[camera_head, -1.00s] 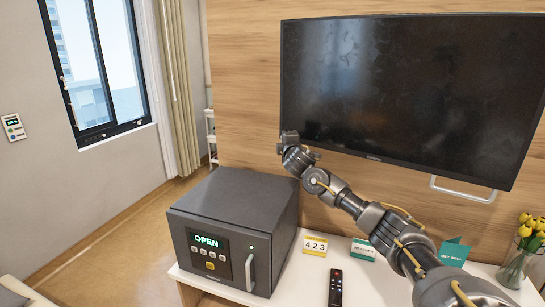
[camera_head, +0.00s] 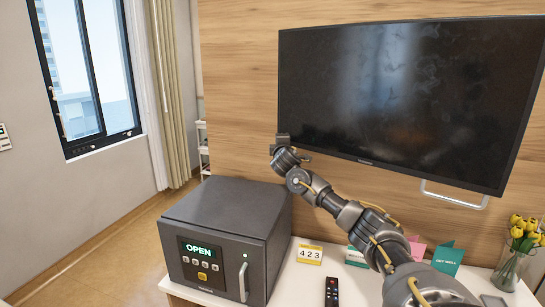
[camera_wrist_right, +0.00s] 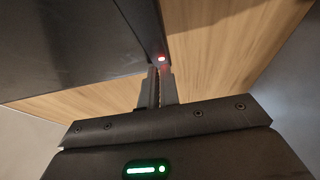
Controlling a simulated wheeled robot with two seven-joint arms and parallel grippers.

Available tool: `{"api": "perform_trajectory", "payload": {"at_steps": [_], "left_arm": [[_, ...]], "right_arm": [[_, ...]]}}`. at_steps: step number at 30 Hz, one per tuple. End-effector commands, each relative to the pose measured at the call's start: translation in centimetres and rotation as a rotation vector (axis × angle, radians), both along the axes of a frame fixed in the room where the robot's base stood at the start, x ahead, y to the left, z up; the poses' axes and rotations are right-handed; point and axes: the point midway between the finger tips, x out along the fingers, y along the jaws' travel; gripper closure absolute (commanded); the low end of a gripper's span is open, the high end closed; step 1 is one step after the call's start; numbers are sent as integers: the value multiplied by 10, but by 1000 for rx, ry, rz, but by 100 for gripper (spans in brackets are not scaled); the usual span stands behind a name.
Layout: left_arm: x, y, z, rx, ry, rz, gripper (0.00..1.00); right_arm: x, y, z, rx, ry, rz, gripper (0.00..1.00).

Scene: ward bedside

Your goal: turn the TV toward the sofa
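The TV (camera_head: 400,90) is a large dark flat screen in front of the wood-panelled wall, with a pale handle (camera_head: 453,195) below its lower right edge. My right arm reaches up from the bottom right. My right gripper (camera_head: 282,141) is at the TV's lower left corner. In the right wrist view, the right gripper (camera_wrist_right: 161,72) has its fingers together, with the tips close to the dark TV panel (camera_wrist_right: 75,45) and a small red light (camera_wrist_right: 162,59). I cannot tell whether they touch it. My left gripper is not in view. No sofa shows.
A grey safe (camera_head: 225,235) reading OPEN stands on the white cabinet top (camera_head: 360,285) below the TV. A calendar (camera_head: 310,254), a remote (camera_head: 332,292), cards (camera_head: 448,258) and a vase of yellow tulips (camera_head: 513,265) share that top. A window and curtain (camera_head: 165,90) are left.

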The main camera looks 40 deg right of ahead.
Motion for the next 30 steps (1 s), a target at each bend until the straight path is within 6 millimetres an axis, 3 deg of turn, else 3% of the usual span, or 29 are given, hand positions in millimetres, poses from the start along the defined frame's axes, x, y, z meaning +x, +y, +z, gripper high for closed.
{"api": "perform_trajectory", "payload": {"at_steps": [6, 15, 22, 30], "left_arm": [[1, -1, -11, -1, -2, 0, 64], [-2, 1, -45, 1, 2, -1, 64], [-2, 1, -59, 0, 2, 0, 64], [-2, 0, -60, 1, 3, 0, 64]], "right_arm": [[-1, 47, 1, -8, -1, 15, 100], [-51, 87, -3, -11, 2, 19, 100], [-74, 104, 0, -9, 2, 16, 100], [-79, 108, 1, -7, 5, 15, 100]]}}
